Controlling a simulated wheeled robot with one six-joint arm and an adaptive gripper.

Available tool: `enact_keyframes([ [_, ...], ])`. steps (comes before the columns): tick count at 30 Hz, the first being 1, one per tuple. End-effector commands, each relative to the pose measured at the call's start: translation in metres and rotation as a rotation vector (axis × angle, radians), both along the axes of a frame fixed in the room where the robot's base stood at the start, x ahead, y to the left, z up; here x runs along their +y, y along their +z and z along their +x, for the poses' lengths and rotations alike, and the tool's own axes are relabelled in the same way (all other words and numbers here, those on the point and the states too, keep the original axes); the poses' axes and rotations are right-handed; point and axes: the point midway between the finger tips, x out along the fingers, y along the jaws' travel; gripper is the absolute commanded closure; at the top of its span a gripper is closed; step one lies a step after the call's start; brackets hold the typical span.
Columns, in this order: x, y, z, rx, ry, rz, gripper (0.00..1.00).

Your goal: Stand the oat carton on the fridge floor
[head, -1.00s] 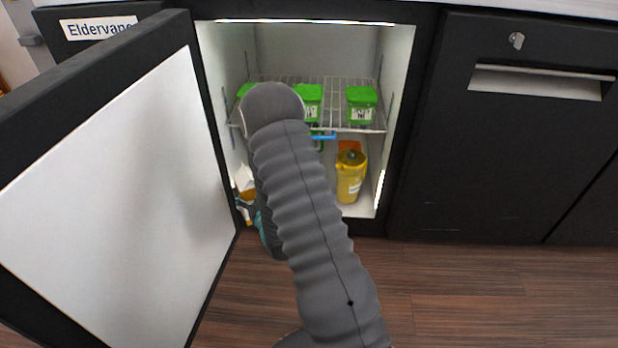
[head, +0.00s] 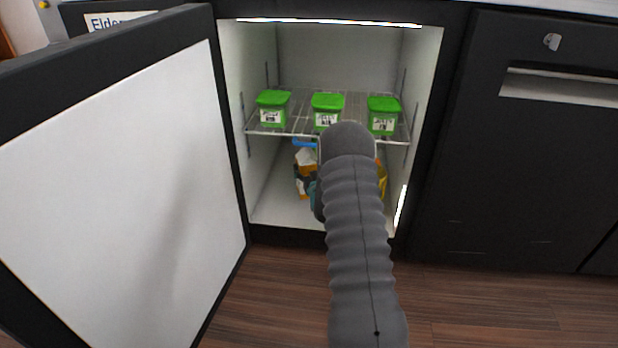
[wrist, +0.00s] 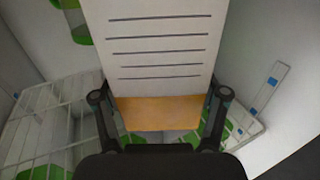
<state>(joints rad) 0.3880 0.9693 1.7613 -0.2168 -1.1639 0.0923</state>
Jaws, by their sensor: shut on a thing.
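The oat carton (wrist: 160,50) is white with dark printed lines and an orange band, and fills the upper middle of the wrist view. My gripper (wrist: 160,108) is shut on it, with one finger at each side. In the head view the carton (head: 306,160) shows white and orange below the wire shelf, inside the fridge; my arm covers part of that area. The fridge floor (head: 283,211) is pale and bare at the front left. I cannot tell whether the carton's base touches the floor.
Three green-lidded tubs, one at the left (head: 272,108), stand on the wire shelf (head: 298,124) above. A yellow container (head: 382,180) is mostly hidden behind my arm at the right. The open fridge door (head: 120,180) stands at the left.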

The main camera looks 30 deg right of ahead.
Motion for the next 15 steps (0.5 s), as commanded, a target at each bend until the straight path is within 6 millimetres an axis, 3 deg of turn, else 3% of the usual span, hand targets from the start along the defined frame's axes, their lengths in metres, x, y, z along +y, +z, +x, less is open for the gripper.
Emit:
enact_keyframes([
  [6, 0.000, -0.029, 0.001, -0.006, 0.000, -0.002, 0.97],
  [15, 0.000, -0.046, 0.000, -0.005, -0.001, -0.002, 0.97],
])
